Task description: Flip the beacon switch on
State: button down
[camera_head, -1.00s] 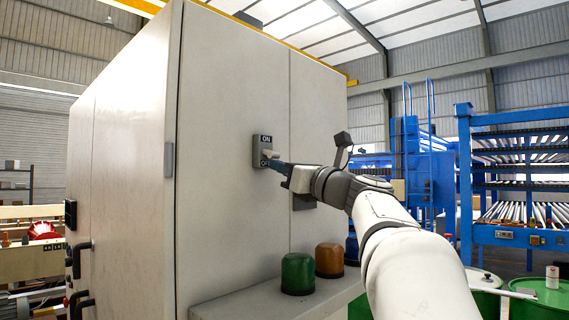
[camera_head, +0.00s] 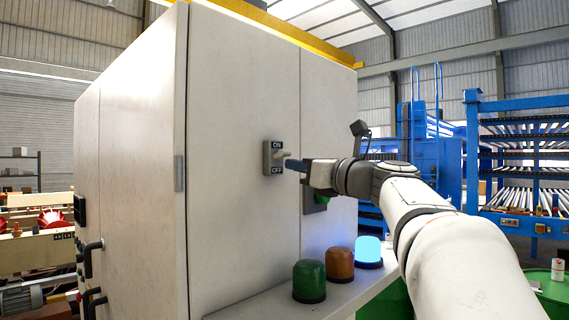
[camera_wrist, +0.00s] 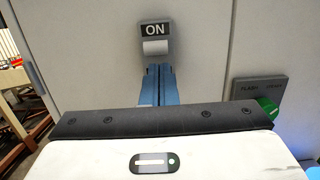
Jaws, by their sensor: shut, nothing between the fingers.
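The grey switch plate (camera_head: 266,158), labelled ON above and OFF below, is on the cabinet's front. Its pale lever (camera_head: 282,154) sticks out between the labels. The wrist view shows the lever (camera_wrist: 156,47) just under the ON label (camera_wrist: 154,30); the OFF label is hidden there. My gripper (camera_head: 289,164) is shut and empty, its blue fingertips just below the lever; the wrist view shows these fingertips (camera_wrist: 158,68) close under it, contact unclear. The blue beacon (camera_head: 369,252) glows brightly on the ledge, beside an unlit orange beacon (camera_head: 340,264) and an unlit green beacon (camera_head: 308,281).
A second panel with a green knob (camera_wrist: 267,106) sits right of the switch, partly behind my arm in the head view. The ledge (camera_head: 265,302) juts out below. Blue racks (camera_head: 470,150) stand at the right. Air left of the switch is clear.

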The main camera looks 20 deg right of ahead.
jog(key=shift+f, duration=0.1)
jog(key=r+b+v, duration=0.1)
jog(key=b+v, duration=0.3)
jog(key=v, duration=0.7)
jog(key=shift+s+d, duration=0.25)
jog(key=shift+s, duration=0.05)
